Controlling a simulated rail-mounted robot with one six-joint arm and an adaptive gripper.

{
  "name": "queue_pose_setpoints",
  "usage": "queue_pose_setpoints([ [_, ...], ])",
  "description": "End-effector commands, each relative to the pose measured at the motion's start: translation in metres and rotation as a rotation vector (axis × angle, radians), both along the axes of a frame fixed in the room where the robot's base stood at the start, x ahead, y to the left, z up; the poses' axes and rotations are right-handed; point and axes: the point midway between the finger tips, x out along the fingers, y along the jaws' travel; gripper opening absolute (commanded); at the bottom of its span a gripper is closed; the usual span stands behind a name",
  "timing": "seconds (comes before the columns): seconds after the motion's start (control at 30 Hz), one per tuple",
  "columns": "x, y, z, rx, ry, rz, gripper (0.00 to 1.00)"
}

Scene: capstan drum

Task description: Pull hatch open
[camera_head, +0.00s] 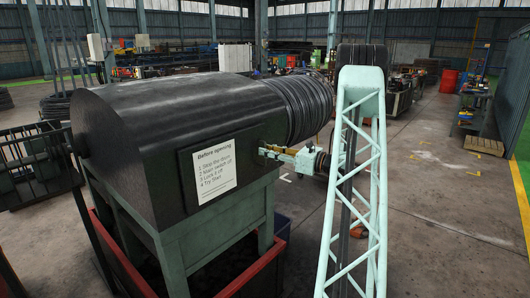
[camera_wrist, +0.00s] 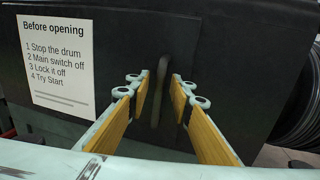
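The hatch (camera_head: 245,172) is a dark flat panel on the end of the black drum housing (camera_head: 160,115); it looks closed. It fills much of the wrist view (camera_wrist: 225,60). A white "Before opening" notice (camera_head: 214,168) is on its left part; it also shows in the wrist view (camera_wrist: 60,62). A dark upright bar handle (camera_wrist: 161,75) stands on the hatch. My gripper (camera_wrist: 159,92) is open, with its orange-padded fingers on either side of the handle and gaps visible between. In the head view my gripper (camera_head: 266,152) is at the hatch's right edge and hides the handle.
A red-edged frame (camera_head: 255,272) and green legs (camera_head: 262,215) are below. A dark rail fence (camera_head: 35,165) stands at left. The concrete floor at right (camera_head: 440,215) is clear.

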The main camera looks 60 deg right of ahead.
Motion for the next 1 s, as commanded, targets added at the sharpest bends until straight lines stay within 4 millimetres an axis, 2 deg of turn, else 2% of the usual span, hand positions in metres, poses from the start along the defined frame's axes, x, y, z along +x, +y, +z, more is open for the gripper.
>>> queue_pose_setpoints([
  [0.2,0.0108,0.0012,-0.0006,0.000,0.001,0.000,0.21],
  [0.53,0.0124,0.0013,-0.0003,0.000,0.001,0.000,0.21],
  [0.8,0.0123,0.0013,-0.0003,0.000,0.001,0.000,0.00],
  [1.0,0.0120,0.0013,-0.0002,0.000,0.001,-0.001,0.00],
])
